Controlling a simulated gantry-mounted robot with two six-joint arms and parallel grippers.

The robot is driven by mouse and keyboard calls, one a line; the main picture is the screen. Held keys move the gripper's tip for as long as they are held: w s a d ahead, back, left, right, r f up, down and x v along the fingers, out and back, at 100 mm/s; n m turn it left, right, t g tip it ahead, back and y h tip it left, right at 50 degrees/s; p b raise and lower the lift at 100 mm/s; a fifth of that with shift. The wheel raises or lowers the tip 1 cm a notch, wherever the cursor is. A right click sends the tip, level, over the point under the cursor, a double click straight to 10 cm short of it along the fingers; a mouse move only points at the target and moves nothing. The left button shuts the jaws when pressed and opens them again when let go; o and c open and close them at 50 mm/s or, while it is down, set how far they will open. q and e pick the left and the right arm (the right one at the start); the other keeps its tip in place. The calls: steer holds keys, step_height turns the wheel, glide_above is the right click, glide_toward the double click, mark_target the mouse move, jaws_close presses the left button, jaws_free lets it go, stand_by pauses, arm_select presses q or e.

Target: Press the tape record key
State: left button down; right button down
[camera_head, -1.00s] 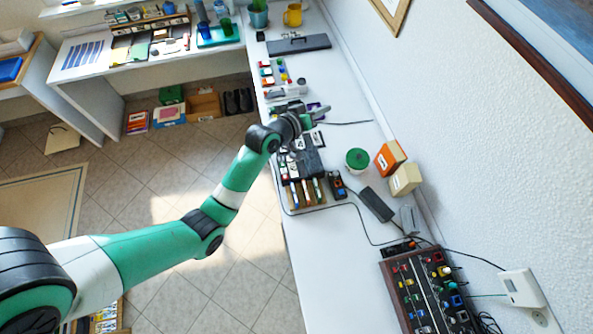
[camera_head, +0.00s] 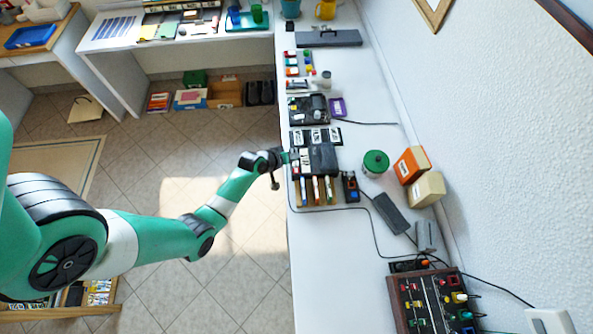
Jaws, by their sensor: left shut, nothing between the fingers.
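My left gripper (camera_head: 287,158) is shut and empty. Its small tip is at the left edge of the white counter (camera_head: 340,250), beside a black device (camera_head: 320,158) with pale keys or labels on its left side. I cannot tell whether the tip touches it. In front of this device are several brown and white bars with coloured ends (camera_head: 316,190). Behind it is a row of black-and-white switches or labels (camera_head: 317,136). No marking readable from here tells which key is the tape record key. My right gripper is out of view.
A small black box with coloured buttons (camera_head: 350,186) and a green-lidded pot (camera_head: 376,162) stand to the right. Farther back is another black device (camera_head: 309,108) beside a purple item (camera_head: 337,107). A control panel (camera_head: 435,300) stands at the front right. Cables cross the counter.

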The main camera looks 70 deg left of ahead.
arm_select(q)
steer(key=b, duration=0.8)
glide_above(294, 172)
step_height(294, 172, down, 8)
steer(key=shift+w+r, duration=0.1)
steer(key=shift+f, duration=0.5)
stand_by(1.2)
steer(key=shift+f+b, duration=0.4)
steer(key=shift+b, duration=0.1)
steer(key=shift+f+b, duration=0.3)
steer(key=shift+f, duration=0.1)
stand_by(0.3)
stand_by(0.4)
steer(key=shift+r+p, duration=0.8)
steer(key=shift+p, duration=0.05)
